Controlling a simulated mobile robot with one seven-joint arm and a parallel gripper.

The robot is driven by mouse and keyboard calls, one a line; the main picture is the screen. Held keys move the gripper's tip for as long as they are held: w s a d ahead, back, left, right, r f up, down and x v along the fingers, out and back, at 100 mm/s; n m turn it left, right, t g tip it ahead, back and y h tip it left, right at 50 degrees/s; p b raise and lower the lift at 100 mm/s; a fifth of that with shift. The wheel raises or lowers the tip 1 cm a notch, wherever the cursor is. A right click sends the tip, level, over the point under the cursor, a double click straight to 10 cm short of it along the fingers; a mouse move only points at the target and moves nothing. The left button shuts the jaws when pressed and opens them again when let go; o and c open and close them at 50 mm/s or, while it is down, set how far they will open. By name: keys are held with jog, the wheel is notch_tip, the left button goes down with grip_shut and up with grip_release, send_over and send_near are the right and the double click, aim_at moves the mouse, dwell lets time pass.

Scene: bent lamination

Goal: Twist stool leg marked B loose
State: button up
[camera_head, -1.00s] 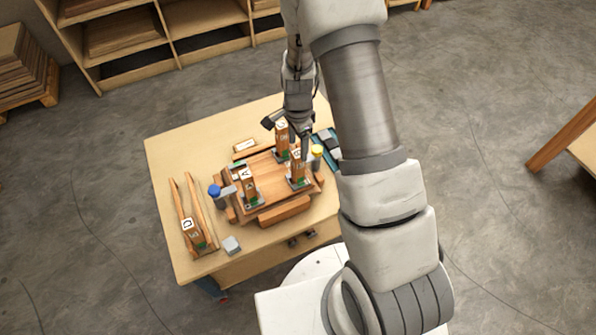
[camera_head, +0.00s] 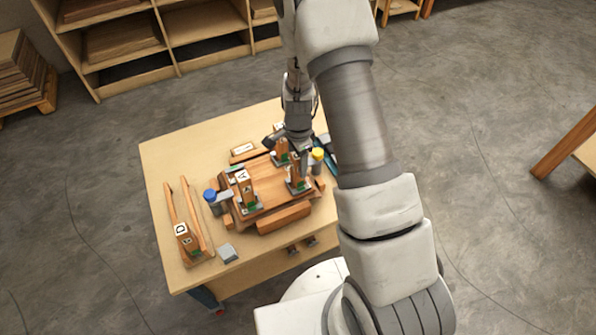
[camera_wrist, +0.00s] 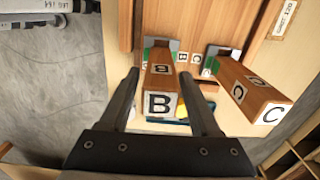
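The stool leg marked B (camera_wrist: 160,105) is a square wooden post with a white letter label on its end, standing on the upturned stool seat (camera_head: 268,180). In the wrist view it lies between the two fingers of my gripper (camera_wrist: 160,76), which are open, with a narrow gap visible on each side. In the head view leg B (camera_head: 297,177) stands at the right of the seat under my gripper, and its top label is hidden. Green and grey pieces show at its foot. Leg C (camera_wrist: 255,92) stands to the right in the wrist view.
Leg A (camera_head: 244,185) stands at the seat's left. Leg D (camera_head: 187,241) lies by wooden rails at the table's left. A blue-capped container (camera_head: 211,197), a yellow-capped one (camera_head: 317,156) and a grey block (camera_head: 228,253) are nearby. The table's (camera_head: 165,150) back left corner is clear.

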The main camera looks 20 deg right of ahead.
grip_shut()
jog(key=shift+n+b, duration=0.35)
jog(key=shift+n, duration=1.45)
jog(key=shift+n, duration=1.8)
jog(key=shift+n+b, duration=0.4)
jog(key=shift+n, duration=1.4)
